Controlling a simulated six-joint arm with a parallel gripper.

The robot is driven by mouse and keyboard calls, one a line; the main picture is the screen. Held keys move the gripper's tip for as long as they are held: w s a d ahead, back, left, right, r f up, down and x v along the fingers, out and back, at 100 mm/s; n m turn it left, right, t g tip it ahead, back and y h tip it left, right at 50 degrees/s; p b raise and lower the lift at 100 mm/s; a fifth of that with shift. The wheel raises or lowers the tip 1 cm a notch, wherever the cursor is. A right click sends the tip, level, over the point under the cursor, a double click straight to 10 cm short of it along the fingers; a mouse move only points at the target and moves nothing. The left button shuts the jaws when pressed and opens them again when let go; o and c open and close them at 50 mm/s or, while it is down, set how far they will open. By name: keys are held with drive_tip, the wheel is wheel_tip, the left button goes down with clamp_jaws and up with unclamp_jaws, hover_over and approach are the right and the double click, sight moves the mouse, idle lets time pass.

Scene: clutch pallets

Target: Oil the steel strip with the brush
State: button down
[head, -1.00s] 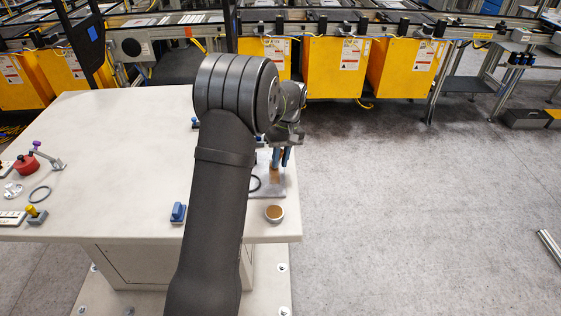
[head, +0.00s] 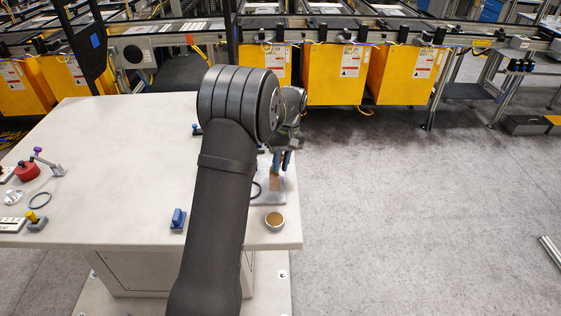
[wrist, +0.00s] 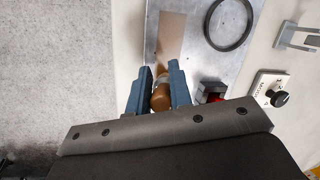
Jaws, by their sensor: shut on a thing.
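My gripper (wrist: 160,70) has blue fingers shut on the brush (wrist: 160,98), whose rounded brown handle shows between them in the wrist view. The brush tip is hidden or too small to tell. Beyond the fingers lies a grey metal plate (wrist: 205,58) with a flat tan band (wrist: 172,35) on it; I cannot tell whether the band is the steel strip or a coating. In the head view my gripper (head: 281,162) points down over the plate (head: 268,198), near the tan band (head: 275,183). I cannot tell whether the brush touches it.
A round cup (head: 274,220) with brown content stands near the table's front right corner. A black ring (wrist: 229,22) lies on the plate. The table's (head: 120,150) middle is clear.

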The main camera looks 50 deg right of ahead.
drive_tip(key=shift+s+a, duration=1.5)
drive_tip(key=shift+s+a+r, duration=0.15)
drive_tip(key=shift+s+a, duration=0.4)
drive_tip(key=shift+s, duration=0.05)
drive_tip(key=shift+s+a+f, duration=0.25)
drive_tip(key=shift+s+a, duration=0.65)
drive_tip(key=shift+a, duration=0.05)
drive_tip(key=shift+r, duration=0.1)
drive_tip(key=shift+r, duration=2.95)
wheel_tip(320, 180, up, 3)
